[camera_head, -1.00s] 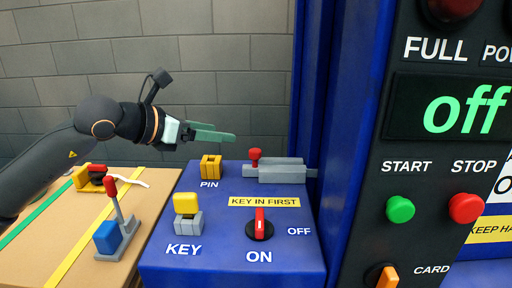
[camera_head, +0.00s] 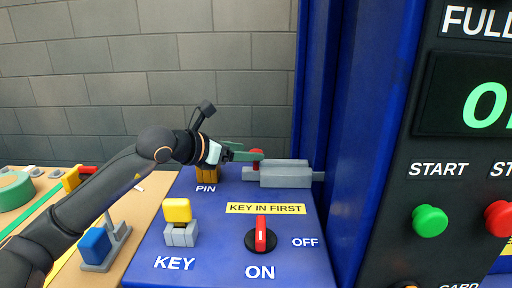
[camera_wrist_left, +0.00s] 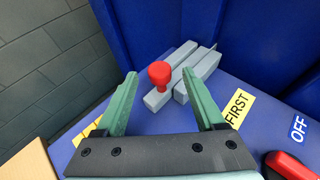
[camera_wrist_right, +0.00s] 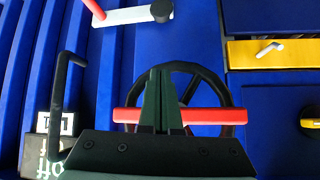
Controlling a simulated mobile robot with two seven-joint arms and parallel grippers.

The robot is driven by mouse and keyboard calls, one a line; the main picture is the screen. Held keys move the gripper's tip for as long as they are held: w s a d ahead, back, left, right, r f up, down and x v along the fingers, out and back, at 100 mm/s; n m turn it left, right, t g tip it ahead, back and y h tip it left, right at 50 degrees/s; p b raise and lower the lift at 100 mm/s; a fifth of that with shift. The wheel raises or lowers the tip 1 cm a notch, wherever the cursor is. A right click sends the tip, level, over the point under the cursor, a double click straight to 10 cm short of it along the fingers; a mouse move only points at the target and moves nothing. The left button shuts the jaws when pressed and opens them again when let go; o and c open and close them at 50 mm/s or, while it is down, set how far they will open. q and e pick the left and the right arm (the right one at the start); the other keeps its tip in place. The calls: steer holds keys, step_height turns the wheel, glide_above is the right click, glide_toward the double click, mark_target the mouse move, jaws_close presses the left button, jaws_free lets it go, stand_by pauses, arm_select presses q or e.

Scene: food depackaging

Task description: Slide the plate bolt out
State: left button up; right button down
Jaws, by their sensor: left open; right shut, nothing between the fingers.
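The plate bolt is a grey sliding bar in a grey housing (camera_head: 284,174) on the blue panel's back right, with a red knob (camera_head: 257,154) at its left end. In the left wrist view the red knob (camera_wrist_left: 159,73) stands ahead of and between the spread fingers, with the grey housing (camera_wrist_left: 198,75) to its right. My left gripper (camera_head: 250,155) is open, its green fingers at the knob in the head view. I cannot tell whether they touch it. My right gripper (camera_wrist_right: 163,72) is shut and empty, in front of a red bar (camera_wrist_right: 210,116) and a black wheel.
The blue panel (camera_head: 215,255) also bears a yellow PIN block (camera_head: 206,174), a yellow key (camera_head: 177,210) in a grey holder and a red switch (camera_head: 261,235). A tall blue wall (camera_head: 365,130) rises right of the bolt. A cardboard-coloured table lies left.

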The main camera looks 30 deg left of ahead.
mark_target(256, 151)
arm_select(q)
steer(key=shift+p+x, duration=0.3)
steer(key=shift+x, duration=1.9)
jaws_close()
